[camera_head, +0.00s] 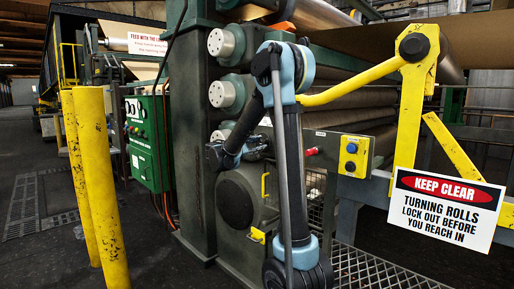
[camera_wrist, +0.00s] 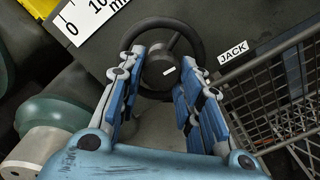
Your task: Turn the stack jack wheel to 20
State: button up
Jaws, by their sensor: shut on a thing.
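The jack wheel (camera_wrist: 168,22) is a dark round handwheel in the wrist view, beside a white "JACK" label (camera_wrist: 232,53). My gripper (camera_wrist: 161,66) has one blue-padded finger on each side of the hub, shut on the wheel. The near part of the rim is partly covered by the fingers. A white scale plate (camera_wrist: 88,18) reads "0" and "10"; the rest is cut off. In the head view my gripper (camera_head: 216,155) is low beside the green frame, and the wheel cannot be made out.
A wire mesh guard (camera_wrist: 275,95) stands right of the wheel, and a green and grey roll end (camera_wrist: 45,130) lies left. In the head view are yellow posts (camera_head: 98,190), a green control box (camera_head: 148,143), a yellow button box (camera_head: 353,156) and a "KEEP CLEAR" sign (camera_head: 446,208).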

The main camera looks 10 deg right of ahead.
jog(key=shift+f+n, duration=0.1)
jog(key=shift+n, duration=0.3)
jog(key=o, duration=1.1)
jog(key=shift+c, duration=0.2)
jog(key=shift+a, duration=0.1)
jog(key=v, duration=1.1)
jog(key=shift+s+a, duration=0.2)
jog(key=shift+a, duration=0.15)
jog(key=shift+d, duration=0.1)
